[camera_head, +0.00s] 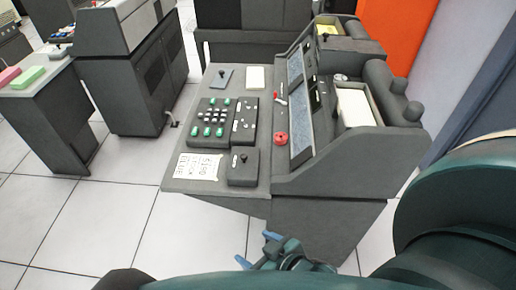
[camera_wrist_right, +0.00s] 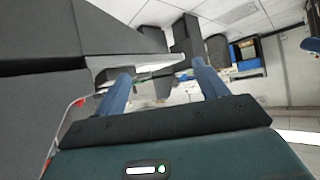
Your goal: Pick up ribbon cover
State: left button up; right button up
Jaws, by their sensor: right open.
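I cannot surely tell which part is the ribbon cover. The likeliest is the dark grey piece with rounded ends (camera_head: 389,92) at the right side of the grey card-punch machine (camera_head: 335,165) in the head view. My right gripper (camera_head: 256,250) is low in front of the machine's desk, below its front edge and well away from that piece. It is open, with two blue fingers, and nothing shows between them in the right wrist view (camera_wrist_right: 160,72). My left gripper is not in view.
The desk (camera_head: 215,120) carries a black keyboard (camera_head: 222,125), a paper note (camera_head: 198,167) and a small dark box (camera_head: 243,168). A red knob (camera_head: 281,138) sits beside the blue-grey panel. Other grey machines (camera_head: 130,70) stand at the left. Tiled floor (camera_head: 95,220) lies open at the left.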

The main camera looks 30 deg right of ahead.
aim_at(243, 169)
jog(key=z, duration=0.4)
jog(key=i+z, duration=0.15)
jog(key=z, duration=0.2)
jog(key=l+z, duration=0.1)
jog(key=z, duration=0.3)
jog(key=i+z, duration=0.15)
jog(key=z, duration=0.25)
jog(key=j+z, duration=0.25)
jog(key=j, duration=0.3)
jog(key=j+z, duration=0.25)
jog(key=j, duration=0.25)
jog(key=l+u, duration=0.2)
jog(key=u, duration=0.55)
jog(key=l+u, duration=0.3)
jog(key=l, duration=0.2)
jog(key=k+l+u, duration=0.1)
jog(key=l+u, duration=0.2)
jog(key=l, duration=0.2)
jog(key=k+l, duration=0.1)
jog(key=l, duration=0.35)
jog(key=k+l, duration=0.1)
jog(key=l, duration=0.3)
jog(key=k+l+u, duration=0.1)
jog(key=l, duration=0.35)
jog(key=k+l, duration=0.15)
jog(key=l, duration=0.25)
